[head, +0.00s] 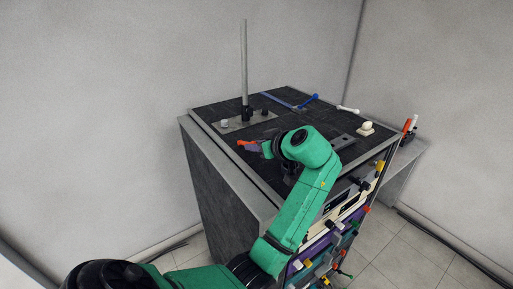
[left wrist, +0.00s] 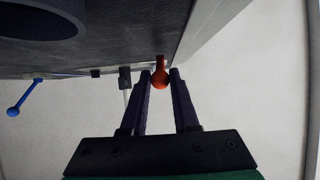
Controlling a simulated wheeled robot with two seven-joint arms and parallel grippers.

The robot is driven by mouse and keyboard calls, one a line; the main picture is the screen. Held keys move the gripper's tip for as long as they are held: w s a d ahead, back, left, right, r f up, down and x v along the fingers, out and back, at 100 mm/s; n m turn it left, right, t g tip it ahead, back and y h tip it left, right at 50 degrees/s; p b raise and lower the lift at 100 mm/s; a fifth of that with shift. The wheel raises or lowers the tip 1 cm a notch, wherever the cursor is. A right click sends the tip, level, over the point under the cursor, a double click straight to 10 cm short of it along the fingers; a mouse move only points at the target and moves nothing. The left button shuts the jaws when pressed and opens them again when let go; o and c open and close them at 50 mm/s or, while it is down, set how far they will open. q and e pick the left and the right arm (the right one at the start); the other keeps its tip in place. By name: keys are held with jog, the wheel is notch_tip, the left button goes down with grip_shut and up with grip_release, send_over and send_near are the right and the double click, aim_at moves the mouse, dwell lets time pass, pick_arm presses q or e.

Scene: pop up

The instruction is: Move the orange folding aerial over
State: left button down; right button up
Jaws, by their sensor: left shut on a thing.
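The orange folding aerial (head: 243,143) shows as a small orange piece on the dark cabinet top, near its left edge. My left gripper (head: 254,146) reaches it from the right, with my green arm over the top. In the left wrist view the orange aerial (left wrist: 160,74) has a rounded end and lies between the tips of my left gripper (left wrist: 160,78), which is shut on it. The rest of the aerial is hidden or too small to tell. My right gripper is in neither view.
A tall grey pole (head: 244,60) stands upright on a metal plate (head: 232,125) behind my gripper. Coloured knobs line the cabinet front.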

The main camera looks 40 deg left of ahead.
pick_arm(q)
jog(key=shift+r, duration=0.25)
jog(key=shift+w+a+r+p, duration=0.1)
jog(key=shift+a+r+p, duration=0.25)
jog(key=shift+r, duration=0.15)
jog(key=shift+w+a+r+p, duration=0.1)
jog(key=shift+a+r+p, duration=0.1)
jog(key=shift+r+p, duration=0.25)
jog(key=shift+a+r, duration=0.1)
jog(key=shift+a, duration=0.05)
jog(key=shift+w+a+r, duration=0.3)
jog(key=shift+a+r, duration=0.55)
jog(key=shift+a, duration=0.1)
jog(key=shift+w+a+r, duration=0.15)
jog(key=shift+a+r, duration=0.1)
jog(key=shift+a, duration=0.25)
jog(key=shift+w+a+r, duration=0.15)
jog(key=shift+a+r, duration=0.1)
jog(key=shift+a, duration=0.35)
